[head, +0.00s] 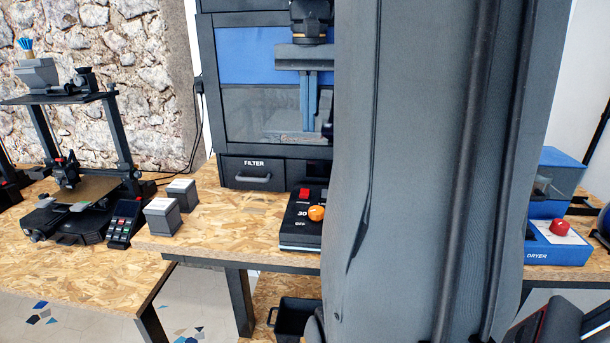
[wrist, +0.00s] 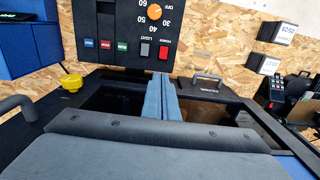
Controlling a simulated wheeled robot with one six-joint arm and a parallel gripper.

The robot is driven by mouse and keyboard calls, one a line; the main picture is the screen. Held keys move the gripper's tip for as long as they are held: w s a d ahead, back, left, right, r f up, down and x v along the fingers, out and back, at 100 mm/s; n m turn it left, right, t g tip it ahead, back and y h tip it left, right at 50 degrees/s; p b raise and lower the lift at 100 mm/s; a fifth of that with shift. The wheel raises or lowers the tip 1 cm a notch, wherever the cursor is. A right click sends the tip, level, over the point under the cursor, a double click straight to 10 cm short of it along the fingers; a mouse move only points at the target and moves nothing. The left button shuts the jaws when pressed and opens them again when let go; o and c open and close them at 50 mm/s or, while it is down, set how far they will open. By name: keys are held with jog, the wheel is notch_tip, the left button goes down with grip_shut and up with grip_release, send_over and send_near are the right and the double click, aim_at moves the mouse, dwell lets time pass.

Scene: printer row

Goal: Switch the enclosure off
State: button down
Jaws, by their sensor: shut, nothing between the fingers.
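The enclosure (head: 265,115) is a tall dark cabinet with a blue band and a clear front. Its control box (head: 290,238) stands on the bench before it, partly hidden by my arm. In the wrist view, the box's black panel (wrist: 112,22) carries a red POWER switch (wrist: 163,52), a grey LIGHT switch (wrist: 145,49), several small coloured buttons and an orange dial (wrist: 153,12). The switch's on or off position cannot be told. My gripper (head: 308,130) is shut and empty, pointing down before the enclosure's front, above the box. Its fingertips (wrist: 163,76) appear close below the switches in the wrist view.
A FILTER drawer (head: 252,173) with a handle is at the enclosure's base. Two grey boxes (head: 172,206) stand on the bench to the left, near an open printer (head: 80,190). A blue dryer (head: 555,240) with a red knob is at right. My arm hides the middle.

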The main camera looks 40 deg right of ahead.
jog(key=p, duration=0.4)
send_near(308, 189)
notch_tip(308, 189, down, 6)
jog(key=shift+f, duration=0.25)
dwell(0.4)
jog(key=shift+f, duration=0.2)
jog(key=shift+a, duration=0.1)
